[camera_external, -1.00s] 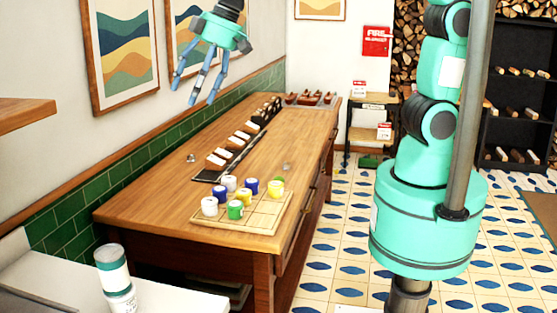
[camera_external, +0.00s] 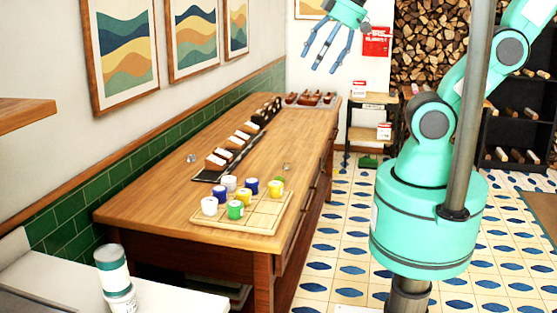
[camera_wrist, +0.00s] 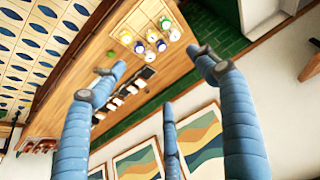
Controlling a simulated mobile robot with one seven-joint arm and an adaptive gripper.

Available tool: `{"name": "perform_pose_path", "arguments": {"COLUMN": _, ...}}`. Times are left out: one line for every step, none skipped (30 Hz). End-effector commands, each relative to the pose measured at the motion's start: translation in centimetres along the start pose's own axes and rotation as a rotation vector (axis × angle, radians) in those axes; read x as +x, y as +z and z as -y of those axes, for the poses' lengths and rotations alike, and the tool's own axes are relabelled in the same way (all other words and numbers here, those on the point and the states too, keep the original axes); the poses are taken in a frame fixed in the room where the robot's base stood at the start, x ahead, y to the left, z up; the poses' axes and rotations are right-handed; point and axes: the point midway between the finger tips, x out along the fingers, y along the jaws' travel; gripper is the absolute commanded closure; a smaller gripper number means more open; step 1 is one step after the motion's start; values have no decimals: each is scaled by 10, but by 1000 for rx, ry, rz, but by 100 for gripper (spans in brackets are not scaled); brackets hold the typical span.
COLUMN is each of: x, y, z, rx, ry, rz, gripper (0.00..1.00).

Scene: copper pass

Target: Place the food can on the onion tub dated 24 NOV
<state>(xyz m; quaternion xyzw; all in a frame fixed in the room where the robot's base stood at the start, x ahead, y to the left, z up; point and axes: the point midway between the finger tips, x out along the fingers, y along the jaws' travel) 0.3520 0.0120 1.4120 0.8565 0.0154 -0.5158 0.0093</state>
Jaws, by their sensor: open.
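My gripper (camera_external: 325,58) is open and empty, raised high above the far part of the counter. Its spread blue fingers also show in the wrist view (camera_wrist: 165,88). I cannot read any date, nor tell which item is the food can or the onion tub.
A dark rack with several cards or blocks (camera_external: 216,161) runs along the counter (camera_external: 150,205). Two small clear objects lie beside it. Framed pictures (camera_external: 193,42) hang on the left wall. A small shelf stand (camera_external: 372,105) stands beyond the counter. The counter's right side is mostly clear.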

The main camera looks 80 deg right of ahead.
Motion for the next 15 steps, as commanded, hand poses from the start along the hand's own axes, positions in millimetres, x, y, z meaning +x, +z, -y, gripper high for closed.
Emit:
{"name": "perform_pose_path", "arguments": {"x": -3, "y": 9, "z": -4, "rx": 12, "ry": 6, "rz": -4, "gripper": 28}}
{"name": "perform_pose_path", "arguments": {"x": -3, "y": 13, "z": -6, "rx": 17, "ry": 9, "rz": -4, "gripper": 28}}
{"name": "perform_pose_path", "arguments": {"x": -4, "y": 18, "z": -8, "rx": 22, "ry": 12, "rz": -5, "gripper": 28}}
{"name": "perform_pose_path", "arguments": {"x": -5, "y": 20, "z": -9, "rx": 25, "ry": 13, "rz": -6, "gripper": 28}}
{"name": "perform_pose_path", "arguments": {"x": -5, "y": 22, "z": -9, "rx": 28, "ry": 15, "rz": -6, "gripper": 28}}
{"name": "perform_pose_path", "arguments": {"x": -5, "y": 25, "z": -10, "rx": 30, "ry": 16, "rz": -6, "gripper": 28}}
{"name": "perform_pose_path", "arguments": {"x": -5, "y": 26, "z": -11, "rx": 32, "ry": 17, "rz": -5, "gripper": 28}}
{"name": "perform_pose_path", "arguments": {"x": -5, "y": 27, "z": -11, "rx": 33, "ry": 17, "rz": -5, "gripper": 28}}
{"name": "perform_pose_path", "arguments": {"x": -5, "y": 27, "z": -11, "rx": 33, "ry": 18, "rz": -5, "gripper": 28}}
{"name": "perform_pose_path", "arguments": {"x": -5, "y": 27, "z": -11, "rx": 33, "ry": 18, "rz": -5, "gripper": 28}}
{"name": "perform_pose_path", "arguments": {"x": -5, "y": 27, "z": -11, "rx": 33, "ry": 17, "rz": -5, "gripper": 28}}
{"name": "perform_pose_path", "arguments": {"x": -5, "y": 27, "z": -11, "rx": 33, "ry": 17, "rz": -5, "gripper": 28}}
{"name": "perform_pose_path", "arguments": {"x": -5, "y": 27, "z": -11, "rx": 32, "ry": 17, "rz": -5, "gripper": 28}}
{"name": "perform_pose_path", "arguments": {"x": -5, "y": 27, "z": -11, "rx": 32, "ry": 17, "rz": -5, "gripper": 28}}
{"name": "perform_pose_path", "arguments": {"x": -5, "y": 27, "z": -11, "rx": 32, "ry": 17, "rz": -5, "gripper": 28}}
